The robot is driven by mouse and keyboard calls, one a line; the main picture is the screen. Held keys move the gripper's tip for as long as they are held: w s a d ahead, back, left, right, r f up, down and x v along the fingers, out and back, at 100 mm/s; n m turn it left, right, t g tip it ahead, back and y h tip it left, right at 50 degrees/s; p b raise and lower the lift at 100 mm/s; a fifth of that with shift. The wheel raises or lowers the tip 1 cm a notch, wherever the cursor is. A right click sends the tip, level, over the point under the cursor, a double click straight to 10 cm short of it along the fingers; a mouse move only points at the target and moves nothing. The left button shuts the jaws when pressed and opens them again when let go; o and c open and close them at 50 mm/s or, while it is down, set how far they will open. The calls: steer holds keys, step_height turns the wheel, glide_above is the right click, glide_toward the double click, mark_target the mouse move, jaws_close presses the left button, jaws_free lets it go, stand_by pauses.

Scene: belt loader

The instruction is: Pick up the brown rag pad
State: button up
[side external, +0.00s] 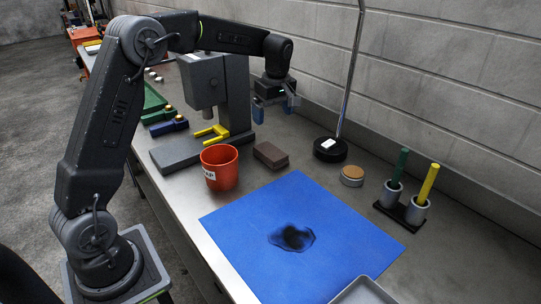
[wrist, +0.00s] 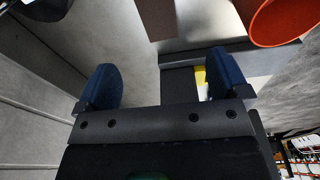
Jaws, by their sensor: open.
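The brown rag pad (side external: 270,154) lies flat on the steel bench, just right of the red cup and behind the blue mat. In the wrist view a brown pad shows at the top edge (wrist: 158,18), partly cut off by the frame. My gripper (side external: 275,108) hangs above the bench, behind the pad and higher than it. Its two blue fingers stand apart with nothing between them; they also show in the wrist view (wrist: 163,68). The gripper does not touch the pad.
The red cup (side external: 220,167) stands close left of the pad. A grey press (side external: 213,85) with a yellow fork stands behind left. A black lamp base (side external: 330,150), a round cork-topped tin (side external: 352,174) and a marker holder (side external: 404,210) are right. The blue mat (side external: 245,215) bears a dark stain.

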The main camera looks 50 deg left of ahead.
mark_target(271, 151)
steer(key=f, duration=0.4)
steer(key=a+f, duration=0.1)
steer(key=f, duration=0.4)
steer(key=a+f, duration=0.1)
steer(key=f, duration=0.4)
steer(key=shift+w+a+f, duration=0.1)
steer(key=shift+w+f, duration=0.15)
steer(key=shift+w, duration=0.1)
steer(key=c, duration=1)
steer(key=shift+r, duration=0.1)
step_height(271, 151, up, 10)
steer(key=shift+f, duration=0.1)
